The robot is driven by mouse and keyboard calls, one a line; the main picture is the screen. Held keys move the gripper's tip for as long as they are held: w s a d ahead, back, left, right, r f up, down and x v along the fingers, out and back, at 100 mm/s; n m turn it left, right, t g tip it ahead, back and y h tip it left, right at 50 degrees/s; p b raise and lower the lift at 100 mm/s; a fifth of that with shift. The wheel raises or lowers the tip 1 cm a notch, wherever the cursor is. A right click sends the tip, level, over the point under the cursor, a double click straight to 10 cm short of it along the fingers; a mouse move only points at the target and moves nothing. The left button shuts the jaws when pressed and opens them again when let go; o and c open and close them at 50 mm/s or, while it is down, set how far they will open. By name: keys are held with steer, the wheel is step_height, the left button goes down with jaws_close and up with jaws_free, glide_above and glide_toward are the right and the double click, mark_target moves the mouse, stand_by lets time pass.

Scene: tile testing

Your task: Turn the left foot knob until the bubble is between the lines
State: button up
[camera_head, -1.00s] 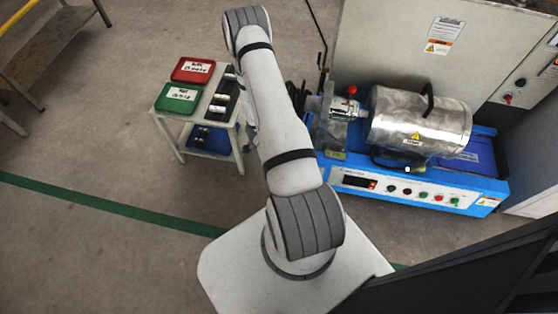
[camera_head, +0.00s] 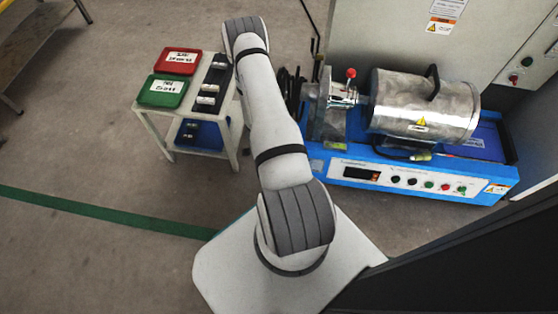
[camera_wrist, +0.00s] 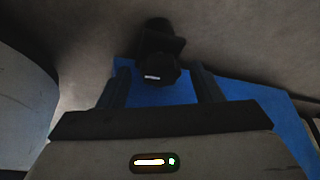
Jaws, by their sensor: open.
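The blue machine base (camera_head: 330,166) stands at the right in the head view. In the wrist view a black knob (camera_wrist: 160,66) with a faceted end and a small white mark sits beside the blue base (camera_wrist: 250,98). My gripper (camera_wrist: 161,86) is open, its two dark fingers apart on either side of the knob's lower part in the picture. I cannot tell whether they touch it. In the head view my arm hides the gripper and the knob. A small yellow-green piece (camera_head: 420,157) lies on the base below the drum; I cannot make out a bubble or lines.
A metal drum (camera_head: 425,106) and a red-tipped lever (camera_head: 351,74) top the machine. A light cart (camera_head: 190,107) with a red box (camera_head: 180,61) and a green box (camera_head: 163,91) stands left of my arm. Open floor (camera_head: 80,140) lies farther left.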

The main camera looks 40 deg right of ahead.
steer(key=shift+c, duration=0.2)
steer(key=c, duration=0.9)
steer(key=shift+a, duration=0.3)
steer(key=shift+c, duration=0.3)
steer(key=shift+s+d+n, duration=0.2)
steer(key=shift+d+n, duration=0.1)
steer(key=shift+s+n+t+h+p, duration=0.15)
steer(key=shift+n+t, duration=0.4)
steer(key=shift+n, duration=0.8)
steer(key=shift+s+n+t+h+p, duration=0.15)
steer(key=shift+n+t, duration=0.4)
steer(key=shift+n, duration=0.8)
steer(key=o, duration=1)
